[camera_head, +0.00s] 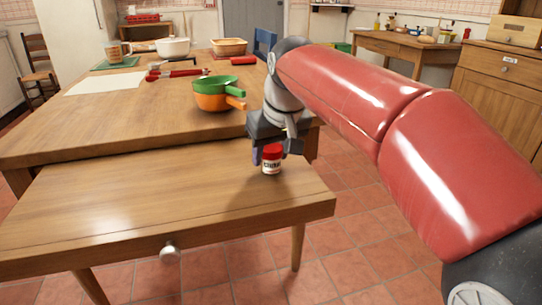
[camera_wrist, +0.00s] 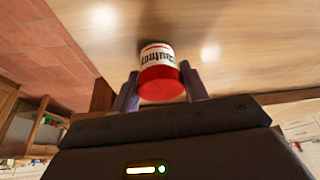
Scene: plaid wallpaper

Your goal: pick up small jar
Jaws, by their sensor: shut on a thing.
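The small jar (camera_head: 271,160) has a red lid and a white label with dark lettering. It is upright at the right end of the small front wooden table (camera_head: 130,205), close to or on its top; I cannot tell whether it touches. My gripper (camera_head: 270,150) reaches down over the jar from behind. In the wrist view, the jar (camera_wrist: 158,72) sits between the two purple-grey fingers of my gripper (camera_wrist: 160,88), which are shut on it around the lid.
A larger wooden table (camera_head: 130,115) stands behind, bearing green and orange pans (camera_head: 212,92), a white bowl (camera_head: 173,47), a tan basin (camera_head: 229,46), a mug (camera_head: 113,51) and red-handled items (camera_head: 175,73). The front table is otherwise clear. A wooden cabinet (camera_head: 500,85) stands at right.

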